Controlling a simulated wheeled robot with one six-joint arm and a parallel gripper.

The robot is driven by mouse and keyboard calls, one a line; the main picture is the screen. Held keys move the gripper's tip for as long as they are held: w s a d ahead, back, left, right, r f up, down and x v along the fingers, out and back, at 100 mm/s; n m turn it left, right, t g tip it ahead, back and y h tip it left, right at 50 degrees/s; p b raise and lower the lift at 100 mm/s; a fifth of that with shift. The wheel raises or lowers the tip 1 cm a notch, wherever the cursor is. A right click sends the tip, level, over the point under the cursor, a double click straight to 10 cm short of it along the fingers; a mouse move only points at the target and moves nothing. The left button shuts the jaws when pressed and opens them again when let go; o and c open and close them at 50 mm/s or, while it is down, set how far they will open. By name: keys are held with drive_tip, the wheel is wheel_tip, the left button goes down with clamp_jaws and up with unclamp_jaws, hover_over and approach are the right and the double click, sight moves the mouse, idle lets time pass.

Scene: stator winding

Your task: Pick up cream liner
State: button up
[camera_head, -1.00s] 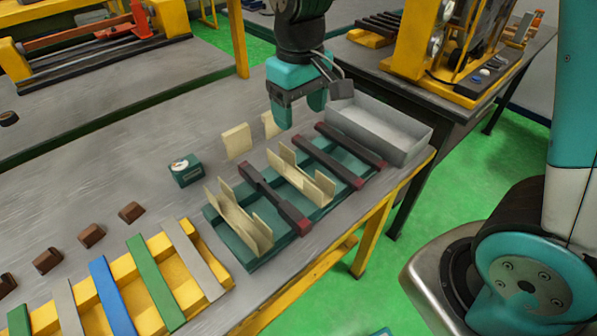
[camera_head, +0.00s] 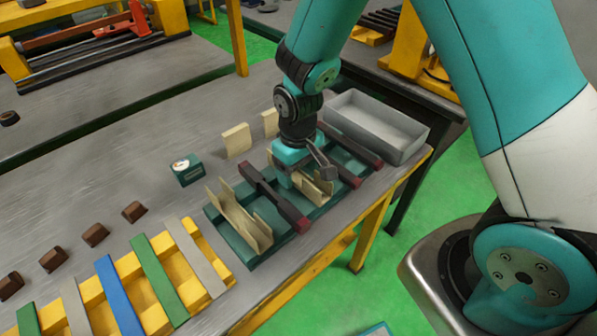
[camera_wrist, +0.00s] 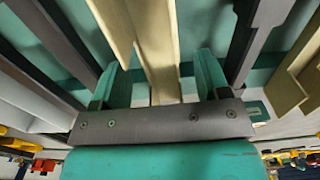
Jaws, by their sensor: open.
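A cream liner (camera_head: 318,187), a folded channel shape, sits in the right part of the green tray (camera_head: 252,262). My gripper (camera_head: 296,178) is right over it, pointing down, and hides part of it. In the wrist view the cream liner (camera_wrist: 160,50) runs between the two spread teal fingers of my gripper (camera_wrist: 160,85). The fingers are open; I cannot tell whether either touches the liner. A second cream liner (camera_head: 238,218) sits in the left part of the tray.
Dark bars with red ends (camera_head: 270,193) cross the tray beside the liners. Cream plates (camera_head: 237,140) stand behind it. A grey open bin (camera_head: 375,125) is at the right, and a small green box (camera_head: 187,170) at the left. Coloured strips (camera_head: 117,290) lie on a yellow rack.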

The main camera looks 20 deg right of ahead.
drive_tip(key=shift+f, duration=0.5)
drive_tip(key=c, duration=0.8)
drive_tip(key=shift+r, duration=0.1)
